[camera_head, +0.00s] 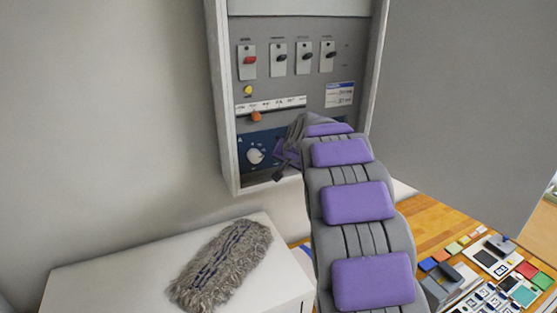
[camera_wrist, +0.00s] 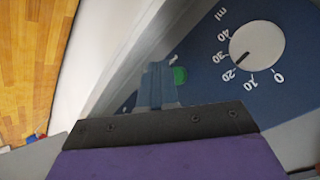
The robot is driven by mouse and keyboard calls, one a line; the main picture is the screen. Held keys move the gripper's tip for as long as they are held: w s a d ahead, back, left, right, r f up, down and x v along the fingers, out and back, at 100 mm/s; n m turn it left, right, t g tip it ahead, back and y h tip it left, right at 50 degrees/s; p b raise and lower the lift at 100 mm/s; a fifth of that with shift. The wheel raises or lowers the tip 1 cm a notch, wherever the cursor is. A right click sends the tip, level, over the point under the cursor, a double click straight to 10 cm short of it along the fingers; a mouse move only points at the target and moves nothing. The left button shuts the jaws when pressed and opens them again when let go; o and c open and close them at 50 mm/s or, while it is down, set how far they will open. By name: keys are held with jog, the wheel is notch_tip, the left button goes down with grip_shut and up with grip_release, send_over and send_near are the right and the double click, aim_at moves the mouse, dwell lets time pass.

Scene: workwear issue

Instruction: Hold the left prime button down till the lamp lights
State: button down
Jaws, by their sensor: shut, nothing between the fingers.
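A blue panel (camera_head: 243,142) sits at the bottom of the open wall cabinet, with a white dial knob (camera_head: 255,156) on it. In the wrist view the dial (camera_wrist: 257,46) is marked in ml, and its pointer is near 30. My gripper (camera_wrist: 160,72) is shut and empty, with its fingertips at the blue panel. A small green round part (camera_wrist: 180,75) shows right beside the fingertips, partly covered by them. I cannot tell whether it is a button or a lamp, or whether the fingers touch it. My arm hides the right part of the blue panel in the head view.
Above are a red switch (camera_head: 249,59), several black switches, a yellow button (camera_head: 248,90) and an orange slider knob (camera_head: 256,116). The cabinet door (camera_head: 465,100) stands open at right. A grey mop head (camera_head: 222,265) lies on a white box (camera_head: 105,275) below.

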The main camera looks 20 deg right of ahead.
jog(key=shift+w+r, duration=0.1)
jog(key=shift+w, duration=0.25)
jog(key=shift+w+p, duration=0.4)
jog(key=shift+p, duration=0.15)
dwell(0.5)
jog(key=shift+s, duration=0.2)
dwell(1.7)
jog(key=shift+s+b, duration=0.5)
jog(key=shift+s, duration=0.15)
jog(key=s+b, duration=0.2)
jog(key=s, duration=0.3)
dwell(0.4)
